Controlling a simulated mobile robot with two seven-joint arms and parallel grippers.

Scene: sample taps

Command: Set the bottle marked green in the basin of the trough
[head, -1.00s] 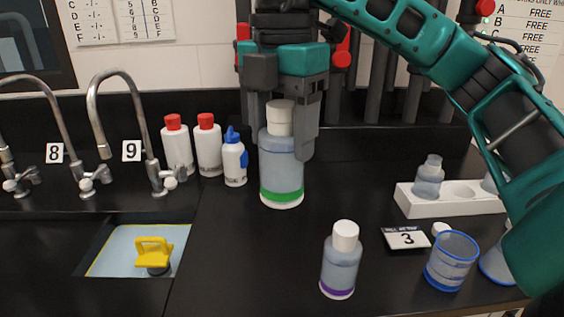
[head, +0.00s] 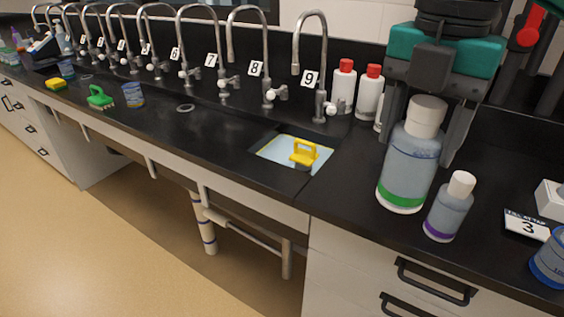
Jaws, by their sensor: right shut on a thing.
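The bottle marked green (head: 409,165) is clear bluish, with a white cap and a green band near its base. My right gripper (head: 424,125) is shut on it around the upper part and holds it upright, seemingly raised off the bench at the right. The trough (head: 218,126) is a dark recess along the bench below the row of taps. The basin lies to the left of the held bottle. My left gripper is not in view.
A purple-banded bottle (head: 449,208) stands just right of the held bottle. Red-capped white bottles (head: 368,92) stand behind, beside tap 9 (head: 318,70). A green-handled item (head: 99,97) and a blue-rimmed beaker (head: 133,95) are farther left. Card 3 (head: 527,225) lies at right.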

